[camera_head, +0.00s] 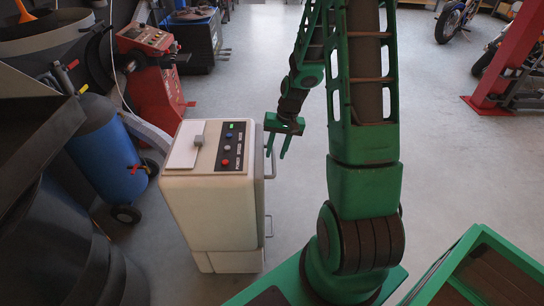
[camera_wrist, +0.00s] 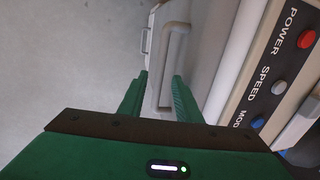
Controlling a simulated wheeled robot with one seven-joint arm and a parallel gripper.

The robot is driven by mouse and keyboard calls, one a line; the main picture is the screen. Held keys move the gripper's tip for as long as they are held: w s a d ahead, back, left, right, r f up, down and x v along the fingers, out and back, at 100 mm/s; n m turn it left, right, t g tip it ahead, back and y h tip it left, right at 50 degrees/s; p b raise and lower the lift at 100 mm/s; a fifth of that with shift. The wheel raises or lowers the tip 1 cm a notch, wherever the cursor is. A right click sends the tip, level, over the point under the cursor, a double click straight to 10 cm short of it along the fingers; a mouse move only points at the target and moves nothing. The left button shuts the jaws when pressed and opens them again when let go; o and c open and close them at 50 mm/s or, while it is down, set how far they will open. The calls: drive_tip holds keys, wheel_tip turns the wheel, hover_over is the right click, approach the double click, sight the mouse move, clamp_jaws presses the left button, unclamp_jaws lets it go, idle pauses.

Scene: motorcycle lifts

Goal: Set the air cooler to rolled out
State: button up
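The air cooler (camera_head: 212,212) is a cream-white upright box, left of centre in the head view. Its top has a dark control panel (camera_head: 231,147) with several coloured buttons. A grey upper handle (camera_head: 271,160) sticks out from its right side, and a smaller lower handle (camera_head: 269,226) sits below. My green gripper (camera_head: 277,150) is at the upper handle, fingers pointing down. In the wrist view my gripper (camera_wrist: 159,78) is open, and the upper handle (camera_wrist: 175,55) runs between its fingertips in the picture. I cannot tell whether they touch it.
A blue tank (camera_head: 103,150) with wheels stands left of the cooler, and a red machine (camera_head: 150,75) stands behind it. Dark bins fill the left edge. A red lift post (camera_head: 505,55) and motorcycles (camera_head: 455,18) are at the upper right.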

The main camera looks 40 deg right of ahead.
drive_tip(key=shift+w+a+f, duration=0.15)
drive_tip(key=shift+a+f, duration=0.05)
drive_tip(key=shift+f, duration=0.85)
clamp_jaws()
drive_tip(key=shift+a, duration=0.2)
drive_tip(key=shift+d, duration=0.15)
